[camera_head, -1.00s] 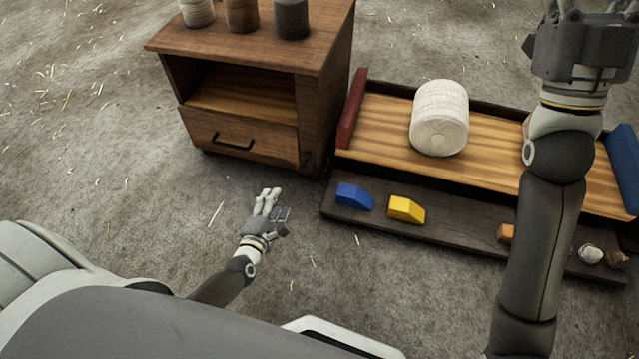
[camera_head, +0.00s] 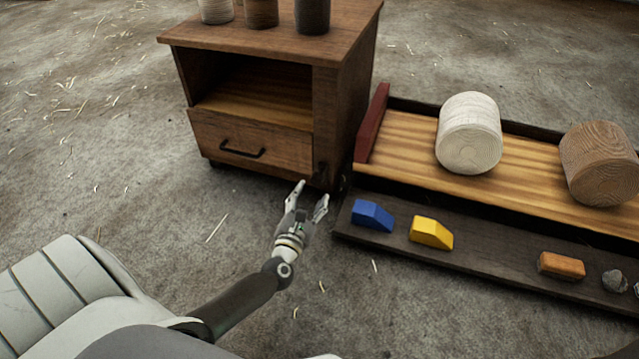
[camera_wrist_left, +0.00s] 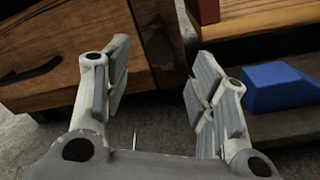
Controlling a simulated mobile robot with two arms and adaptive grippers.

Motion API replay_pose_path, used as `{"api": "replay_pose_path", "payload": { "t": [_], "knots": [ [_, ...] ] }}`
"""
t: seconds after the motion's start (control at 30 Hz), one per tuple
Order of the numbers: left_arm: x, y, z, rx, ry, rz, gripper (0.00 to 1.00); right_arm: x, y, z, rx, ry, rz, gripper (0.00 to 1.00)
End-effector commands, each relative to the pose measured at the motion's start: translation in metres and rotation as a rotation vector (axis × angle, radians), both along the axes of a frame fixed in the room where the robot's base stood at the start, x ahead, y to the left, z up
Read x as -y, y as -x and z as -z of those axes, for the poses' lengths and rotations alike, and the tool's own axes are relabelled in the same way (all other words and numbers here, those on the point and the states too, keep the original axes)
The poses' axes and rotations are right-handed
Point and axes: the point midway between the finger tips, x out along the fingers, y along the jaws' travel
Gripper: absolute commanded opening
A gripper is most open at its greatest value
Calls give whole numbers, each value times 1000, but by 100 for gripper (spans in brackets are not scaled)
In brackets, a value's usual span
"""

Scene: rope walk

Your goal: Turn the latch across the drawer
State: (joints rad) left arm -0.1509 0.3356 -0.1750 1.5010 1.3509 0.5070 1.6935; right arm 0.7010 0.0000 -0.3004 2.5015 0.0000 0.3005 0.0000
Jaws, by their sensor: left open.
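The drawer (camera_head: 270,149) is the shut lower front of a wooden cabinet, with a black bar handle (camera_head: 242,150). A small dark piece, seemingly the latch (camera_head: 320,172), is on the cabinet's front post right of the drawer; its pose is too dark to tell. My left gripper (camera_head: 311,194) is open and empty, just in front of the cabinet's lower right corner, below that dark piece. In the left wrist view my open fingers (camera_wrist_left: 161,75) frame the post, with the drawer front (camera_wrist_left: 60,65) at left. My right gripper is out of view.
Right of the cabinet (camera_head: 345,70) is a low wooden tray (camera_head: 400,135) with a red end board (camera_head: 371,122), a white roll (camera_head: 469,133) and a brown roll (camera_head: 600,163). Its front ledge holds a blue block (camera_head: 372,215), yellow block (camera_head: 431,233) and orange block (camera_head: 562,265). Spools stand on the cabinet.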

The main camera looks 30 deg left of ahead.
Motion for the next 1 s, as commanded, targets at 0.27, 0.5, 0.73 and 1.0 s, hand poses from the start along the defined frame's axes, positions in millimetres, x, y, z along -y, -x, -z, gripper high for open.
{"api": "replay_pose_path", "payload": {
  "t": [0.27, 0.5, 0.73, 1.0],
  "knots": [
    [-15, -50, 2, 2, -2, 0, 53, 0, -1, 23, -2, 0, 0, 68],
    [-21, -70, 2, -1, -3, 0, 53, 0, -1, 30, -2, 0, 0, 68],
    [-22, -73, 1, -2, -3, 2, 53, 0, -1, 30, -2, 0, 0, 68],
    [-22, -73, 1, -1, -3, 1, 32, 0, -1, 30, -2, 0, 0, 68]
  ]
}}
